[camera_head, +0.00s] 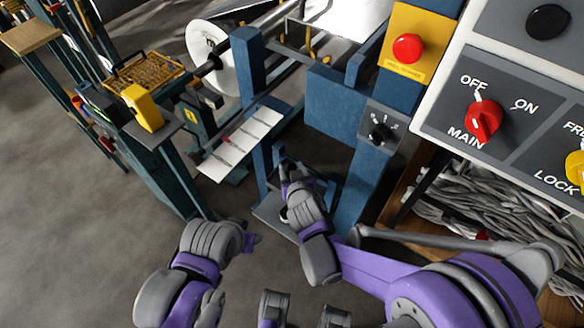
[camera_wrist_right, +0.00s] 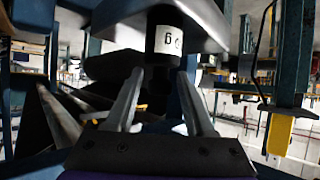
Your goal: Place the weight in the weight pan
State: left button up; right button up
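A dark cylinder with a white label, which I take to be the weight (camera_wrist_right: 165,40), shows at the top of the right wrist view against a pale plate (camera_wrist_right: 208,22). My right gripper (camera_wrist_right: 160,75) has its two fingers apart, with the dark part of the weight between or just beyond their tips. I cannot tell whether they touch it. In the head view my right gripper (camera_head: 290,172) reaches down inside a blue frame, above a grey plate (camera_head: 268,218). I cannot tell which plate is the weight pan. My left arm is low at left; its fingers are not clear.
Blue frame posts (camera_head: 361,185) stand close to my right gripper. A control panel (camera_head: 450,115) with a red knob is at right, above a shelf of grey cables (camera_head: 455,200). A white slatted tray (camera_head: 240,143) lies left of the frame. Grey floor (camera_head: 70,240) is open at left.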

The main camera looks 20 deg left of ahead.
jog(key=shift+o, duration=0.4)
jog(key=shift+r, duration=0.3)
jog(key=p+v, duration=0.2)
jog(key=v, duration=1)
jog(key=shift+f+p, duration=0.15)
jog(key=shift+p, duration=0.15)
